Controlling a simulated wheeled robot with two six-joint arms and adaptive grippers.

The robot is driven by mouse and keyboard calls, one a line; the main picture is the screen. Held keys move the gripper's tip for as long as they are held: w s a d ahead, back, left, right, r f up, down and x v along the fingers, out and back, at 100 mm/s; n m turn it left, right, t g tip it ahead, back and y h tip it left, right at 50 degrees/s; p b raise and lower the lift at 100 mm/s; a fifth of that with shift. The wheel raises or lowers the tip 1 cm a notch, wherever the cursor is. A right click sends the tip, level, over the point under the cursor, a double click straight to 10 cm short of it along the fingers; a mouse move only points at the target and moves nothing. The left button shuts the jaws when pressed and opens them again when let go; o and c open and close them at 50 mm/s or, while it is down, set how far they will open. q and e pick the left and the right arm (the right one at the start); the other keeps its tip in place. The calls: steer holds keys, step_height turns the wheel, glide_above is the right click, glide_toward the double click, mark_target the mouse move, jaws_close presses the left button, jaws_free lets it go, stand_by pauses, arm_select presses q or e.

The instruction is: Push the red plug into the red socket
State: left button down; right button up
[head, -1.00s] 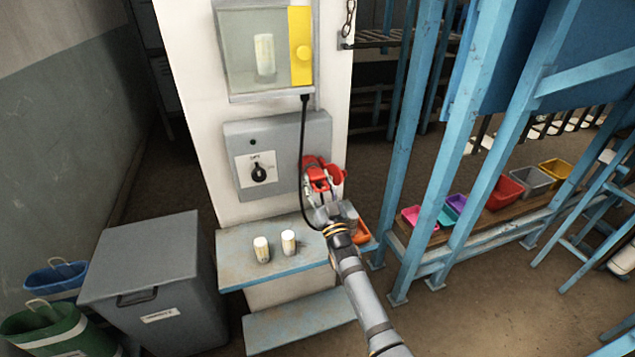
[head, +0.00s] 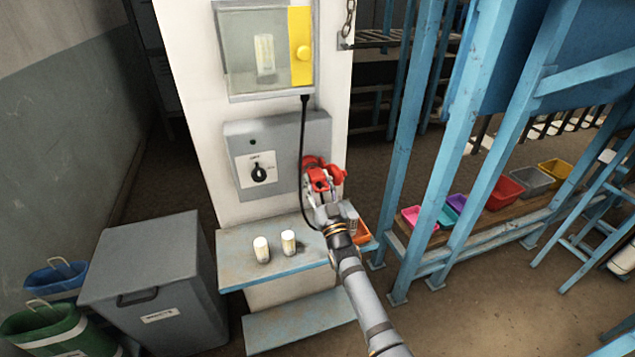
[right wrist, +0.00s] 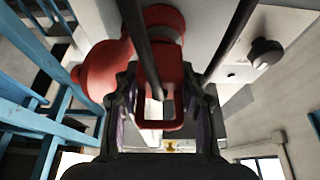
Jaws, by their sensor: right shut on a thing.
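My right gripper (head: 318,189) is shut on the red plug (head: 319,180), beside the right edge of the grey switch box. In the right wrist view the plug (right wrist: 160,108) sits between the dark fingers (right wrist: 165,90). The red socket (head: 336,174) is right behind the plug in the head view. It shows as a rounded red body in the right wrist view (right wrist: 104,70). Plug and socket overlap in both views, so I cannot tell how far the plug is in. My left gripper is not in view.
A black cable (head: 303,140) hangs from the yellow-edged cabinet (head: 300,70) down by my right gripper. The grey switch box (head: 245,150) has a black knob. Two pale cylinders (head: 261,249) stand on the blue ledge (head: 235,270). Blue posts (head: 405,150) stand to the right.

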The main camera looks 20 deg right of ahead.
steer(key=shift+w+b, duration=0.4)
steer(key=shift+w, duration=0.15)
stand_by(0.4)
steer(key=o, duration=1.1)
steer(key=shift+o, duration=0.2)
steer(key=shift+s+f, duration=0.15)
steer(key=shift+s, duration=0.05)
steer(key=v, duration=1.1)
steer(key=shift+s, duration=0.3)
